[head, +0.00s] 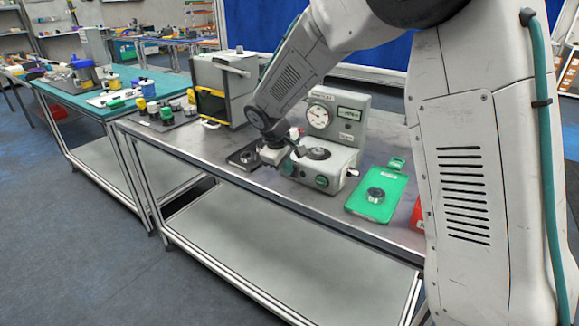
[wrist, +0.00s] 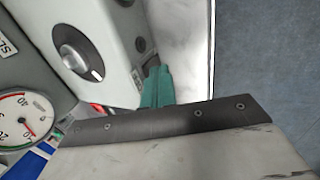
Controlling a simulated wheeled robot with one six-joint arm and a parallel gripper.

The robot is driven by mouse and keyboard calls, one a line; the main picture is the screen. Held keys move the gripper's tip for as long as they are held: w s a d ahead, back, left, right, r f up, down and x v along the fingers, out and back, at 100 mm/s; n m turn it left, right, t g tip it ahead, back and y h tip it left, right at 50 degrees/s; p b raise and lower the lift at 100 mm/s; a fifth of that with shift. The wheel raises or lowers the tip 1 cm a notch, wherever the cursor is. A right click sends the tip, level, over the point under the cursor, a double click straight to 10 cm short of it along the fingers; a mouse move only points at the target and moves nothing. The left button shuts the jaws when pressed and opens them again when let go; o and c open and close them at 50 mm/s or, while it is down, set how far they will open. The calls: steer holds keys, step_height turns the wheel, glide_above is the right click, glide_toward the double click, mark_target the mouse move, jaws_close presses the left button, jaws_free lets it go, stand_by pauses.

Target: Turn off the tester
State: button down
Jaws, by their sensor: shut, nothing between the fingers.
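The tester (head: 345,130) is a pale grey-green machine on the metal bench, with a round dial, a small display and a dark round plate on its base. My gripper (head: 288,167) is at the tester's front left. Its teal fingertips (wrist: 155,88) are shut and empty, beside the front panel and apart from the black knob. Contact with the panel cannot be told.
A green tray (head: 362,206) holding a dark round part lies right of the tester. A dark pad (head: 238,158) is at its left. A grey box with yellow trim (head: 222,85) stands further left. A red bin (head: 417,215) is partly behind my arm. Floor in front is clear.

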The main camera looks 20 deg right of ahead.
steer(key=shift+r, duration=0.8)
steer(key=s+a, duration=0.1)
steer(key=s+a+r, duration=0.1)
steer(key=a, duration=0.1)
steer(key=shift+s+a, duration=0.3)
step_height(320, 180, up, 9)
steer(key=shift+s+a+r, duration=0.2)
steer(key=shift+s+a, duration=0.2)
steer(key=shift+s, duration=0.05)
